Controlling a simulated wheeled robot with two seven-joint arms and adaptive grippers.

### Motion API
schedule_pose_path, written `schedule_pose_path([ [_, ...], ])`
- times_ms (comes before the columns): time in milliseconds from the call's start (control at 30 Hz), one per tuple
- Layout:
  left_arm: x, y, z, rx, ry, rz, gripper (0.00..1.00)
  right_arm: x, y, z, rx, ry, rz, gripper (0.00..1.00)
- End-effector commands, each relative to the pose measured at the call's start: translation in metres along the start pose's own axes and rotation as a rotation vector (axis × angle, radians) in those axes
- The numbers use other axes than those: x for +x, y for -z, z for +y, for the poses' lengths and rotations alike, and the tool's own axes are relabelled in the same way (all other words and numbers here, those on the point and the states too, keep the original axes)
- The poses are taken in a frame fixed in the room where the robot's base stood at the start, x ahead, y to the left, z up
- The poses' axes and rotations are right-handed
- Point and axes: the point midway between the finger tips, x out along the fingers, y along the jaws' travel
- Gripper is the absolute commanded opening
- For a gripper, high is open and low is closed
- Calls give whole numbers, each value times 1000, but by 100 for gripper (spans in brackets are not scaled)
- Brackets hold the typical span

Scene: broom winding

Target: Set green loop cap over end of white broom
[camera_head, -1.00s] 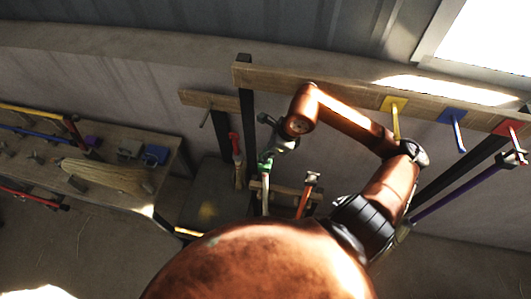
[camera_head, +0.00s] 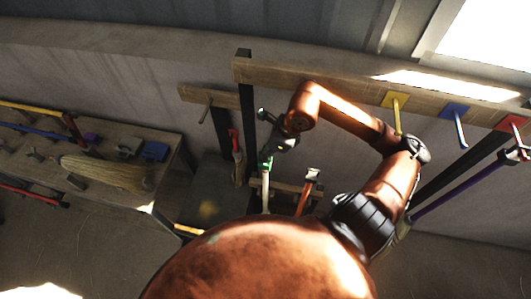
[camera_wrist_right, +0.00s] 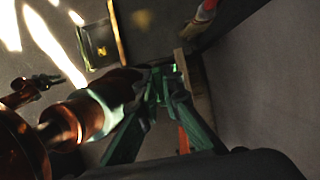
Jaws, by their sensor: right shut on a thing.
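My right gripper (camera_head: 268,160) points down at the top of the white broom (camera_head: 265,192), which stands upright. In the right wrist view its fingers (camera_wrist_right: 160,88) are shut on a small green piece, the green loop cap (camera_wrist_right: 154,71). The cap also shows as a small green patch in the head view (camera_head: 267,163), at the top end of the white handle. The fingers partly hide it, so I cannot tell whether it is around the handle end or just above it. My left gripper is not seen in the head view.
An orange-handled tool (camera_head: 306,195) stands just right of the white broom, and a red-topped one (camera_head: 235,147) to its left. A wooden rail (camera_head: 350,88) with coloured hooks runs behind. A workbench (camera_head: 120,193) with a straw broom head (camera_head: 105,171) is at left.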

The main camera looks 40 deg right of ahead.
Motion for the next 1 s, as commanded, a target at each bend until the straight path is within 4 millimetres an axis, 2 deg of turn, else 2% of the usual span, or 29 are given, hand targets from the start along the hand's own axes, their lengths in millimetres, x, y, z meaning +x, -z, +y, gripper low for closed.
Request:
schedule_pose_path([
  [1000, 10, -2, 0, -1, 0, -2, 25, 2, 1, 0, 1, 0, 0, 0],
])
